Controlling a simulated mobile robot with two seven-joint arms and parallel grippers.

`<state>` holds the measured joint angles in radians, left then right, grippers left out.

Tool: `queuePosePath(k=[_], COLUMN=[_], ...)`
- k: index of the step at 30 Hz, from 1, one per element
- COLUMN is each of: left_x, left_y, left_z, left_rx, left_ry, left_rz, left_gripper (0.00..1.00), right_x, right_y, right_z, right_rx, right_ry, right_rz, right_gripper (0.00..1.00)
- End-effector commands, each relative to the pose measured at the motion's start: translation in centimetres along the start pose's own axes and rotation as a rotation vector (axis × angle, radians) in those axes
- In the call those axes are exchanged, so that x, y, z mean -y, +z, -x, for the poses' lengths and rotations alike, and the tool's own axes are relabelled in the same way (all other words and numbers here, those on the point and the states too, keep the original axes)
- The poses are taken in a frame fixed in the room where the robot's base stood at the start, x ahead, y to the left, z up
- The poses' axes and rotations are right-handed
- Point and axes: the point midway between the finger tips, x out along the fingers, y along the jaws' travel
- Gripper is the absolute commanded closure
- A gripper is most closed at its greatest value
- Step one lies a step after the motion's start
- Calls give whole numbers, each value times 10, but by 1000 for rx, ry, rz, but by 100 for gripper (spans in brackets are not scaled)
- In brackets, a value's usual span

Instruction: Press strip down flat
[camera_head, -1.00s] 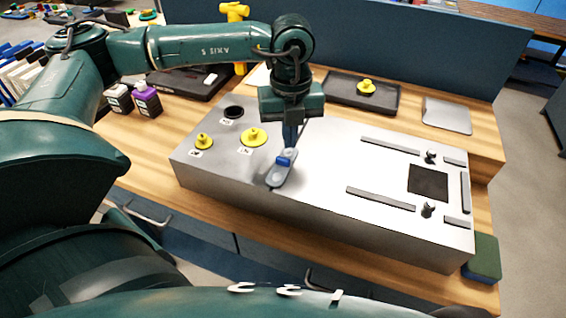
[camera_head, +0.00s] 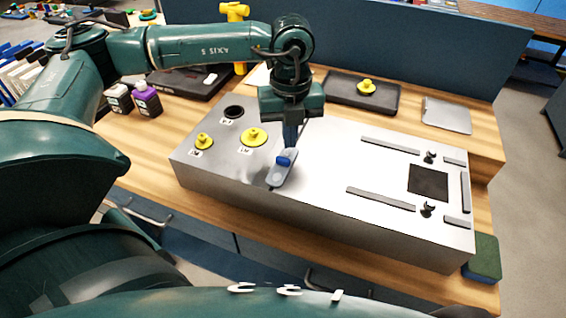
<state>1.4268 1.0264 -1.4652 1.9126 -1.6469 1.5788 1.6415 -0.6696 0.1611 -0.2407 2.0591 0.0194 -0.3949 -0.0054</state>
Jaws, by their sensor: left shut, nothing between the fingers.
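A large light-grey metal box (camera_head: 325,160) lies on the wooden bench. Several dark flat strips lie on its right half around a dark square (camera_head: 428,182): a long back strip (camera_head: 390,146), a long front strip (camera_head: 381,199), short ones (camera_head: 455,162) (camera_head: 457,222) and a right-edge strip (camera_head: 465,192). My left gripper (camera_head: 286,155) points down over the middle of the box, shut and empty. Its tips are at a narrow grey plate with a blue piece (camera_head: 284,162); I cannot tell if they touch. My right gripper is not in view.
Two small black knobs (camera_head: 428,209) (camera_head: 430,157) stand by the strips. Behind are a black tray (camera_head: 345,97) and grey plate (camera_head: 447,115). A green-blue block (camera_head: 483,258) sits at front right.

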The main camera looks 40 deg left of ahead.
Motion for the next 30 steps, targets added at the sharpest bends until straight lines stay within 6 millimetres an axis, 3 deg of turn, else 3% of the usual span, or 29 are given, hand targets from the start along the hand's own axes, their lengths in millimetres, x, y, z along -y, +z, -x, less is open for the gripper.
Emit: queuePosePath(k=[30], left_x=[0], left_y=[0], left_z=[-18], left_rx=[0], left_ry=[1], left_rz=[0], left_gripper=[100], right_x=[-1], right_y=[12], right_z=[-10], right_rx=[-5], right_ry=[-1], right_rz=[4], right_gripper=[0])
